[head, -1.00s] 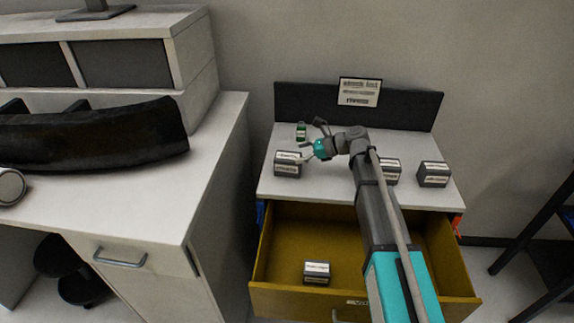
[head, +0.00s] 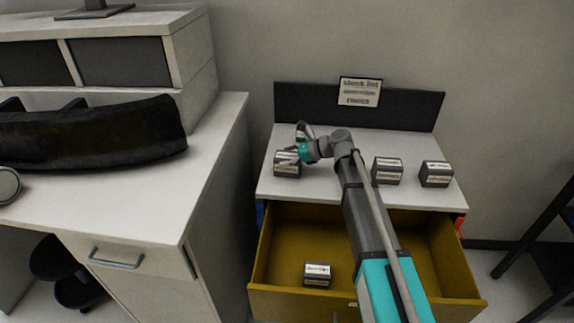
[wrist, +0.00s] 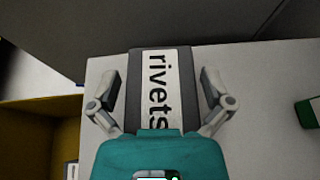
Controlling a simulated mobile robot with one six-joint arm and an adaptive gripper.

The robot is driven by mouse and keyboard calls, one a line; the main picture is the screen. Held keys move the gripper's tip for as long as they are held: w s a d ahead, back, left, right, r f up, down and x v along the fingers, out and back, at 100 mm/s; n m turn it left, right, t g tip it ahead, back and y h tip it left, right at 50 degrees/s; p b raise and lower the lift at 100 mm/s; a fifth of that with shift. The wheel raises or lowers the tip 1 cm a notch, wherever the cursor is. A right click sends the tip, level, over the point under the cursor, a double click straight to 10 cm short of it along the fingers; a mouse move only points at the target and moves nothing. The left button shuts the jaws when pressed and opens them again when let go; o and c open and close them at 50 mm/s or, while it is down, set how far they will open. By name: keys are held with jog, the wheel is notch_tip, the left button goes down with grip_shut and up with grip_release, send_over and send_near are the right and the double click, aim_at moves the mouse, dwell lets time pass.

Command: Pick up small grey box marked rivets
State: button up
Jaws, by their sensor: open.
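The small grey box marked rivets (wrist: 158,85) lies below my gripper in the wrist view, its white label readable. In the head view the box at the left end of the bench top (head: 287,170) is partly covered by my gripper (head: 297,150). My gripper (wrist: 160,88) is open, with one finger on each side of the box in the wrist view. I cannot tell whether the fingers touch it or are still above it. The box's near end is hidden by the teal gripper body.
Two more labelled grey boxes stand on the bench right of my arm (head: 387,171) (head: 436,174). Another box (head: 317,274) lies in the open yellow drawer (head: 285,235). A green item (wrist: 308,112) lies right of the box. A desk (head: 210,140) stands left.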

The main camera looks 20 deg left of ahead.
jog(key=shift+c, duration=0.3)
jog(key=c, duration=1)
jog(key=shift+r, duration=0.2)
notch_tip(320, 180, up, 2)
jog(key=p, duration=0.2)
jog(key=shift+p, duration=0.3)
jog(key=s+d+r+p, duration=0.2)
jog(key=s+r+p, duration=0.1)
jog(key=s, duration=0.1)
jog(key=s+d+r+p, duration=0.3)
jog(key=r+p, duration=0.1)
jog(key=s+d+r+p, duration=0.3)
jog(key=s, duration=0.1)
jog(key=shift+s+r, duration=0.3)
